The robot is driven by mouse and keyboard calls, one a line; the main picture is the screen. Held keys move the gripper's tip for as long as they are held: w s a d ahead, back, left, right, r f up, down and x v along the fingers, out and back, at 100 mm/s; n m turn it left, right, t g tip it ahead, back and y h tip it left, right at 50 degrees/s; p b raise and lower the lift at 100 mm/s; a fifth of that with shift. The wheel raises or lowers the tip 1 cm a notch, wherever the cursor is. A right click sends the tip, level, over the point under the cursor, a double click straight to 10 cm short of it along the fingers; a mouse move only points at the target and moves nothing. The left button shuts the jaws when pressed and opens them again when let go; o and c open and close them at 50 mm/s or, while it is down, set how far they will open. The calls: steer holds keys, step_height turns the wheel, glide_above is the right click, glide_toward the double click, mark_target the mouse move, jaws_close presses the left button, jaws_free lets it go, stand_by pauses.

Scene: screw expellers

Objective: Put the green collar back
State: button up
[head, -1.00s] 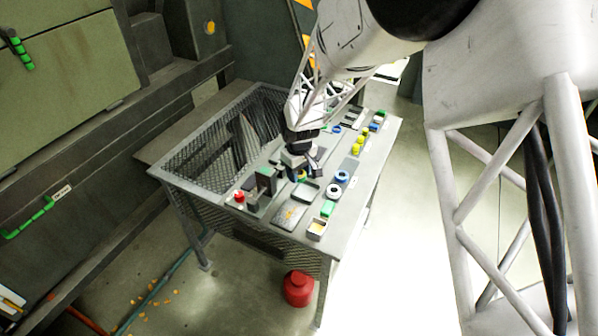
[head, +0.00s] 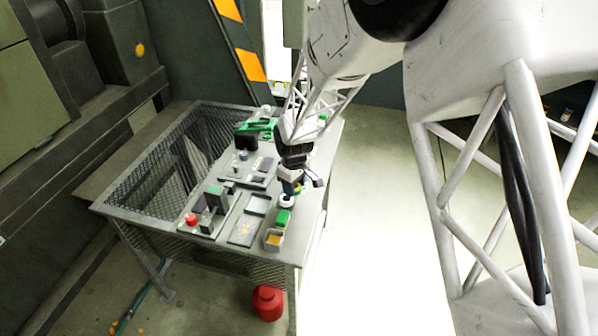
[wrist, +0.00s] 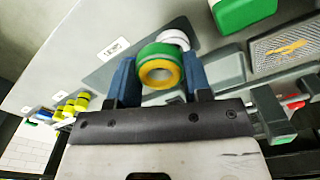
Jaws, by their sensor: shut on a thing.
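The green collar (wrist: 158,60), a green ring with a yellow front face and an open bore, sits between the two blue fingers of my gripper (wrist: 160,82) in the wrist view. The fingers are shut on its sides. A white ring (wrist: 176,38) shows just behind it, over a grey strip (wrist: 106,70) on the table. I cannot tell whether the collar touches the strip or the white ring. In the head view my gripper (head: 293,187) is low over the table's right side, and it mostly hides the collar.
A red knob (head: 191,218) with dark uprights is to the left. Yellow pieces (wrist: 76,103) lie beyond the strip. A red canister (head: 267,303) is on the floor.

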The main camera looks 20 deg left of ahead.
steer(key=d, duration=0.1)
steer(key=w+d, duration=0.1)
steer(key=d, duration=0.3)
steer(key=shift+w+f, duration=0.2)
steer(key=shift+f, duration=0.1)
steer(key=shift+a, duration=0.1)
steer(key=w+a, duration=0.2)
steer(key=w, duration=0.2)
steer(key=w+a+f, duration=0.1)
steer(key=w+a, duration=0.2)
steer(key=w, duration=0.2)
steer(key=w+a, duration=0.2)
steer(key=w, duration=0.3)
steer(key=shift+w+a+f, duration=0.1)
steer(key=shift+a+f, duration=0.05)
steer(key=shift+f, duration=0.1)
steer(key=shift+f, duration=1.75)
steer(key=shift+f, duration=0.1)
steer(key=o, duration=1.1)
steer(key=shift+c, duration=0.2)
